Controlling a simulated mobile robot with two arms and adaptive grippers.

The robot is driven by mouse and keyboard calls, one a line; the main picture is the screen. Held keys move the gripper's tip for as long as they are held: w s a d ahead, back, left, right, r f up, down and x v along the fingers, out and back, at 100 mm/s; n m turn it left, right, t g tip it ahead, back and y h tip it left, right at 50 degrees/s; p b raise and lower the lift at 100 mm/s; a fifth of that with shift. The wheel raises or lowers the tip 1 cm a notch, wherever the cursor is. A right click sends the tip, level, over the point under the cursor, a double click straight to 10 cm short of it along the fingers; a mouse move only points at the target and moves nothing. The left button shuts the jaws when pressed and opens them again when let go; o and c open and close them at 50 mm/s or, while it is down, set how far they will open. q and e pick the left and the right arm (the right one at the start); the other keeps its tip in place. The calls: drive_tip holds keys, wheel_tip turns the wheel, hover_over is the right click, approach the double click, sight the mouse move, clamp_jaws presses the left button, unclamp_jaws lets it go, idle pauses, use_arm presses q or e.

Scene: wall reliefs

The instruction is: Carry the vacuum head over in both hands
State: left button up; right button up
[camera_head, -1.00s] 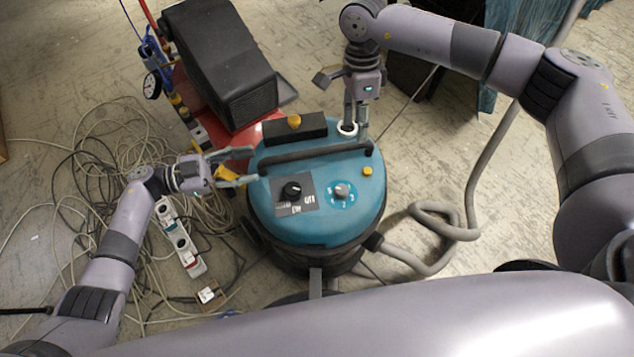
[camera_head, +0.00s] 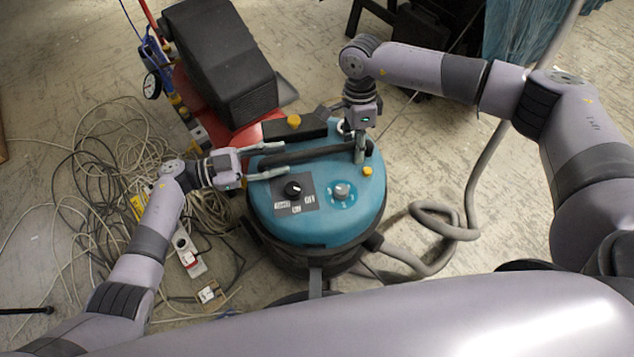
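The vacuum head (camera_head: 310,222) is a round teal lid with a black control panel, a grey knob and a long black handle bar (camera_head: 305,155) across it. It sits on the dark vacuum body in the middle of the view. My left gripper (camera_head: 287,159) is open, its fingers spread on either side of the handle's left end, with a visible gap. My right gripper (camera_head: 359,155) points down at the handle's right end, with one finger in front of the bar. Its other finger is largely hidden, so its grip is unclear.
A black box (camera_head: 225,75) on a red base stands behind the vacuum. Tangled cables (camera_head: 110,185) and a power strip (camera_head: 190,255) lie on the left. A grey hose (camera_head: 440,225) curls on the right. Bare floor shows between the hose and my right arm.

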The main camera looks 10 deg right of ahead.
use_arm(q)
clamp_jaws()
use_arm(e)
clamp_jaws()
idle(0.4)
use_arm(q)
drive_tip(key=shift+w+r, duration=0.15)
drive_tip(key=shift+r, duration=0.15)
use_arm(e)
drive_tip(key=shift+w+r, duration=0.15)
drive_tip(key=shift+r, duration=0.05)
